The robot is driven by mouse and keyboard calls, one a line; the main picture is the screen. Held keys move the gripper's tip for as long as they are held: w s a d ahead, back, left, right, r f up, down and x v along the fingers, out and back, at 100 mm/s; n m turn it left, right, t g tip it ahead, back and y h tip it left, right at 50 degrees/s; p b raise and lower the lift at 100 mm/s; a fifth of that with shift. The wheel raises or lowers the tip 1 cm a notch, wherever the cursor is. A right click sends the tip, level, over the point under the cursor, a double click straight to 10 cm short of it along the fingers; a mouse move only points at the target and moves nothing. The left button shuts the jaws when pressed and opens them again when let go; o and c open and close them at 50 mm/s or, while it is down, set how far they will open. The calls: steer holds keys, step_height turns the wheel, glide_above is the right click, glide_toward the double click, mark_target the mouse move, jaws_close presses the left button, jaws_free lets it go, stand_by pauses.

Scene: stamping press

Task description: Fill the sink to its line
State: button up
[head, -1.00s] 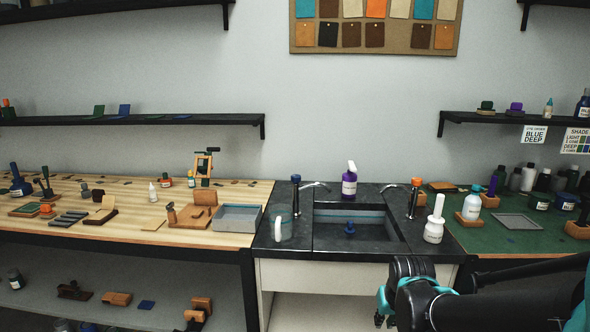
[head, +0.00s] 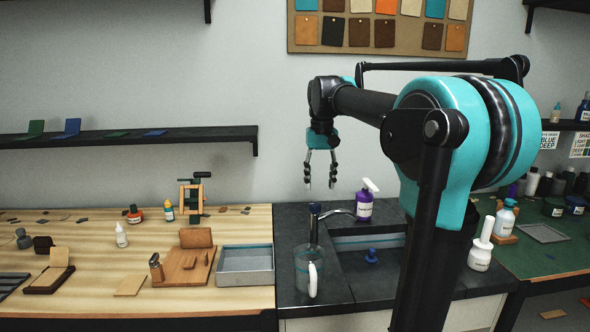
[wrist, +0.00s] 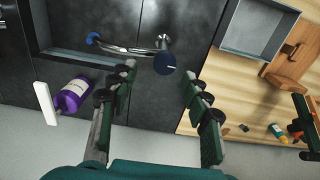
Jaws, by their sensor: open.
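The sink (head: 350,265) is set in a dark counter, its right part hidden behind my arm. A blue-green line (head: 368,236) runs along its back wall. A blue plug (head: 371,257) stands on the basin floor; I cannot tell if it seals the drain. A tap with a blue knob (head: 314,209) stands at the sink's left, its spout toward the basin. My gripper (head: 320,182) is open, empty and pointing down above this tap. In the wrist view, the blue knob (wrist: 164,63) lies between the fingertips (wrist: 160,72), apparently beyond them. The orange-knobbed tap is hidden.
A clear jug with a white handle (head: 308,272) stands left of the sink, close to the tap. A purple pump bottle (head: 364,207) stands behind the sink. A grey tray (head: 246,280) lies on the wooden bench to the left. A white bottle (head: 480,250) stands to the right.

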mark_target(315, 204)
steer(key=shift+w+a+r, duration=0.55)
steer(key=shift+w+r, duration=0.05)
steer(key=shift+r, duration=0.05)
step_height(315, 204, down, 9)
steer(key=shift+f, duration=0.1)
steer(key=shift+r, duration=0.2)
steer(key=c, duration=0.7)
